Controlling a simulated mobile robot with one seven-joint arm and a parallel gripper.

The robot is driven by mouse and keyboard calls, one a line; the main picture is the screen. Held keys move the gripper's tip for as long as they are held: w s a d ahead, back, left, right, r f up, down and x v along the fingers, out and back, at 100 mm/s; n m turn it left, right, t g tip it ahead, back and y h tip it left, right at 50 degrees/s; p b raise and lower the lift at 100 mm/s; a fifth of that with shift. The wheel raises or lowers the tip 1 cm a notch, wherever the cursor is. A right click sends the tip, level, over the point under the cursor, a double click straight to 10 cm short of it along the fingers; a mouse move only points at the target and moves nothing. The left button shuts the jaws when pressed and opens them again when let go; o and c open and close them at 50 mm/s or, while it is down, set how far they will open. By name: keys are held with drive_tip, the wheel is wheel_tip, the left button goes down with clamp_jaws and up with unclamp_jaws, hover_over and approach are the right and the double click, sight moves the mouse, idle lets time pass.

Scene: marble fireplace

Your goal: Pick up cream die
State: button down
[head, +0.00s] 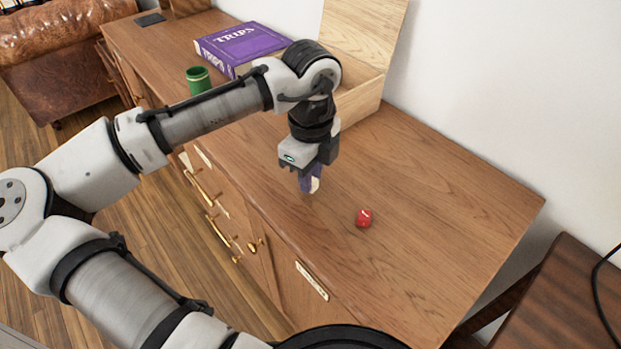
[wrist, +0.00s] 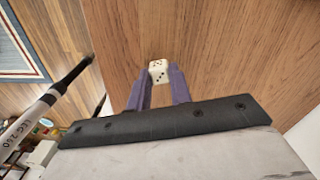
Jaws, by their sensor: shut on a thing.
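The cream die (wrist: 157,70) with dark pips sits between the purple fingertips of my gripper (wrist: 158,82) in the wrist view. In the head view, my gripper (head: 311,187) points down over the wooden cabinet top, and a small part of the cream die (head: 315,185) shows at its fingertips. My gripper is shut on the cream die. I cannot tell whether the die touches the cabinet top.
A red die (head: 364,217) lies on the cabinet top (head: 440,210), right of my gripper. Behind stand an open wooden box (head: 362,103), a purple book box (head: 240,47) and a green cup (head: 198,80). The right part of the top is clear.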

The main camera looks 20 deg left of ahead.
wheel_tip(320, 180, up, 18)
drive_tip(key=p, duration=0.1)
drive_tip(key=shift+r, duration=0.15)
idle(0.5)
